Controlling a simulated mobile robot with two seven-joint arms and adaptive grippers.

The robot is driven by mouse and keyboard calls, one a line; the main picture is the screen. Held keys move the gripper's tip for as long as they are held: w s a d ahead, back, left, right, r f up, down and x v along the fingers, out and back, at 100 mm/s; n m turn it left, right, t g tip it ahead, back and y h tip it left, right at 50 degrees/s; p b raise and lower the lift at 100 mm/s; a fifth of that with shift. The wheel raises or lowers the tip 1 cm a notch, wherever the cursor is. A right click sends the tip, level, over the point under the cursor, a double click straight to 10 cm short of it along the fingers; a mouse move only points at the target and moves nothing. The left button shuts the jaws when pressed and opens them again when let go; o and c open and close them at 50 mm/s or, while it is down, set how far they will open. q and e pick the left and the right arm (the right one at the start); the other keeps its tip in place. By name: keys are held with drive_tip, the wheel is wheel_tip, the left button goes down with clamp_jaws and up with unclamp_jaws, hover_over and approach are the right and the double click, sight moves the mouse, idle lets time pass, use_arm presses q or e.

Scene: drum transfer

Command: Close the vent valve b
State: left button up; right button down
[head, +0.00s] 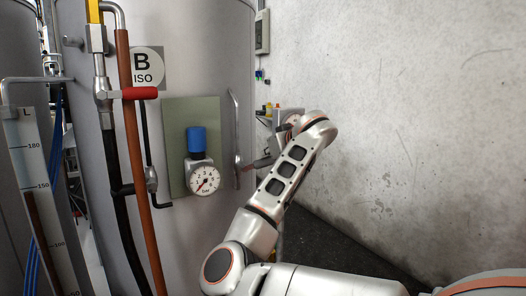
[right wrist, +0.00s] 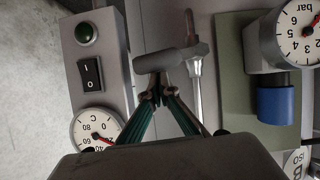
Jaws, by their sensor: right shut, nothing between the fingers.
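The vent valve, which I take to be vent valve b, has a lever (head: 262,162) sticking out to the right of a thin silver pipe (head: 234,112) on tank B (head: 205,70). In the right wrist view its grey lever grip (right wrist: 165,61) lies across the picture, beside the silver stem (right wrist: 197,95). My right gripper (right wrist: 157,97) is shut and empty, its fingertips close to the lever grip. I cannot tell whether they touch it. In the head view the fingers are mostly hidden by my wrist. My left gripper is not in view.
A green panel (head: 181,112) carries a bar gauge (head: 202,179) with a blue knob (head: 196,139). A red-handled valve (head: 139,93) sits on pipes at left. A grey switch box (right wrist: 98,55) stands beside the lever. A concrete wall (head: 420,120) closes the right.

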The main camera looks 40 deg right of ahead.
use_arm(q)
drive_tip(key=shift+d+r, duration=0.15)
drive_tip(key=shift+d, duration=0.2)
use_arm(e)
drive_tip(key=shift+s+d+f+m+y, duration=0.1)
drive_tip(key=shift+d+f+m+y, duration=0.2)
drive_tip(key=shift+f, duration=0.1)
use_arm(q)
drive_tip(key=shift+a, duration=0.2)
use_arm(e)
drive_tip(key=shift+s, duration=0.1)
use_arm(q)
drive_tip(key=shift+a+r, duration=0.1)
use_arm(e)
drive_tip(key=shift+r, duration=0.15)
